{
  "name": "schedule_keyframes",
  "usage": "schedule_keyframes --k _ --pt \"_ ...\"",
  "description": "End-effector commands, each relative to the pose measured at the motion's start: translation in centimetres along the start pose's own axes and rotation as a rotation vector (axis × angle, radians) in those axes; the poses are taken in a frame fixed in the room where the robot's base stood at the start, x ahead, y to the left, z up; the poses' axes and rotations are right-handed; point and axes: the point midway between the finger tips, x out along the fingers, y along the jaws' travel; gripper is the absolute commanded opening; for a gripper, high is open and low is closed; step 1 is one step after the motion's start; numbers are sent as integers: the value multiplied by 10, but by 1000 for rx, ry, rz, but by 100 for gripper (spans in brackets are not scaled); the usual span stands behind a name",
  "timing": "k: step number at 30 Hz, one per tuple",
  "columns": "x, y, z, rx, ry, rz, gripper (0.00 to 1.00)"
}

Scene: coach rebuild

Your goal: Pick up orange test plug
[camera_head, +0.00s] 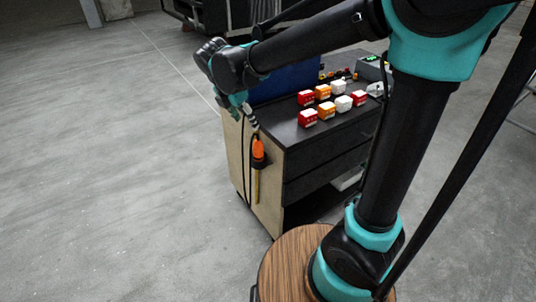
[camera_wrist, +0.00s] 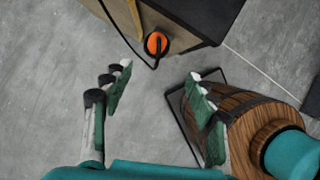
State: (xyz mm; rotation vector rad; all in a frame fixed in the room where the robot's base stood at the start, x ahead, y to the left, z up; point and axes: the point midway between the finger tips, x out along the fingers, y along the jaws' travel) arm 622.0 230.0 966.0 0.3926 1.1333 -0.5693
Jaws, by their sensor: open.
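The orange test plug (camera_head: 258,149) sits upright in a black holder on the pale side panel of a cart, with a black cable hanging beside it. In the wrist view the plug (camera_wrist: 157,43) shows end-on, beyond the fingertips and roughly centred between them sideways. My gripper (camera_head: 249,118) is above the plug in the head view, close to it in the picture. In the wrist view my gripper (camera_wrist: 160,80) is open, with its fingers wide apart and nothing between them. The plug's lower part is hidden by the holder.
The dark cart top (camera_head: 300,132) bears several red, orange and white blocks (camera_head: 326,110) and a blue box (camera_head: 285,82). My wooden-topped base stands near the cart. Open floor (camera_head: 110,180) lies to the left.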

Motion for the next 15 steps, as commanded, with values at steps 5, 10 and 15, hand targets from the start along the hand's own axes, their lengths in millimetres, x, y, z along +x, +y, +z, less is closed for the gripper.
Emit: schedule_keyframes --k 5,10,15 --pt "17 3 -1 -26 -3 -2 58" --pt "51 3 -1 -22 -3 -2 58" --pt "85 3 -1 -21 -3 -2 58"
